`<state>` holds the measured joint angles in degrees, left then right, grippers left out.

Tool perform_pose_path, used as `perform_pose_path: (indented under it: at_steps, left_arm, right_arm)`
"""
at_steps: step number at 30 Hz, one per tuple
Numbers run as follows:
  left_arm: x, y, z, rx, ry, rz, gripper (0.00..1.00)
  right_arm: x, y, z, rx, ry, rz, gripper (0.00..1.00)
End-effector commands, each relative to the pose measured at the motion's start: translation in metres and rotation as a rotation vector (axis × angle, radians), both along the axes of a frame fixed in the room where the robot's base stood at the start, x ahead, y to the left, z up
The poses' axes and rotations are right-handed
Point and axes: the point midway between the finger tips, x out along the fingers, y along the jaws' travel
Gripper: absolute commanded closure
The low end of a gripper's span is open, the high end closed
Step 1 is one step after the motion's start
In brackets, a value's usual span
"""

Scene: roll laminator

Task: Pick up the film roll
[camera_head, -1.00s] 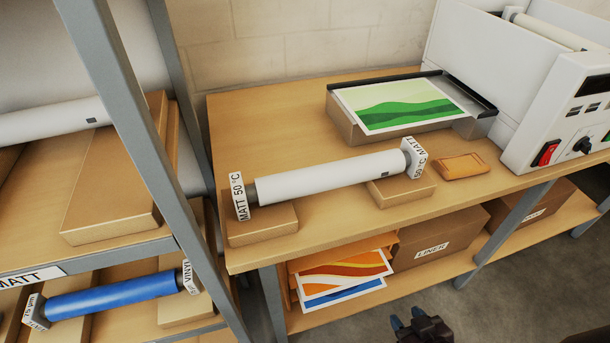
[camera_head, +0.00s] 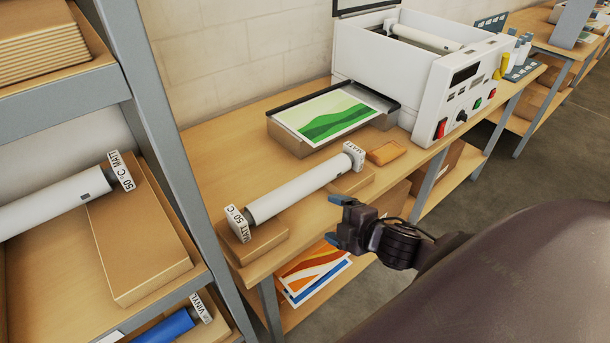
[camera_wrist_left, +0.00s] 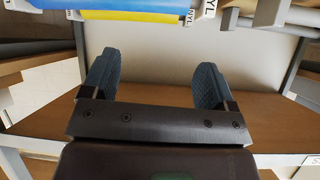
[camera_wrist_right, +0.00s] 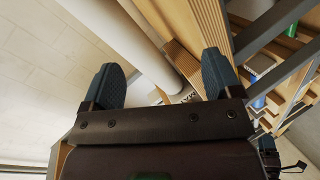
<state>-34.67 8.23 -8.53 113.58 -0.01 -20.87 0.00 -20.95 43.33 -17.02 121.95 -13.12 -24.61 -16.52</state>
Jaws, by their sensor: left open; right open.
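A white film roll (camera_head: 300,190) with white end caps marked "MATT 50 °C" rests on two cardboard supports on the wooden table. My right gripper (camera_head: 340,220) is open and empty, in front of the roll's right half near the table's front edge, apart from it. In the right wrist view the open fingers (camera_wrist_right: 160,75) have a white roll (camera_wrist_right: 130,35) beyond them. A similar white roll (camera_head: 60,203) lies on the shelf at left. My left gripper (camera_wrist_left: 152,75) is open and empty in the left wrist view, below blue and yellow rolls (camera_wrist_left: 140,14); the head view does not show it.
Behind the roll is a tray (camera_head: 384,120) with a green print (camera_head: 328,115). The white laminator (camera_head: 395,80) stands at the back right. A small orange-brown item (camera_head: 386,152) lies right of the roll. A grey shelf post (camera_head: 165,140) stands left of the table.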

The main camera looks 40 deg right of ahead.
Motion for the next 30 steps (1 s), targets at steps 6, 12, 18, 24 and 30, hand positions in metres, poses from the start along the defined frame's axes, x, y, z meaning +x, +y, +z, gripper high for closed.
perform_pose_path:
  at_steps: [6, 12, 18, 24, 30]
  left_arm:
    - [-0.006, 0.001, 0.019, -0.001, 0.012, 0.003, 0.20]
    - [-0.007, 0.000, 0.020, -0.004, 0.018, 0.004, 0.20]
    - [-0.008, -0.001, 0.018, -0.004, 0.024, 0.005, 0.20]
    - [-0.008, -0.001, 0.019, -0.004, 0.024, 0.005, 0.20]
    - [-0.008, -0.001, 0.021, -0.004, 0.023, 0.005, 0.20]
  right_arm:
    - [0.014, -0.014, 0.047, -0.247, -0.073, 0.167, 0.16]
    - [0.021, -0.017, 0.057, -0.326, -0.096, 0.219, 0.16]
    - [0.041, -0.012, 0.050, -0.328, -0.099, 0.220, 0.16]
    - [0.062, -0.007, 0.041, -0.326, -0.097, 0.219, 0.16]
    - [0.071, -0.005, 0.037, -0.327, -0.097, 0.220, 0.16]
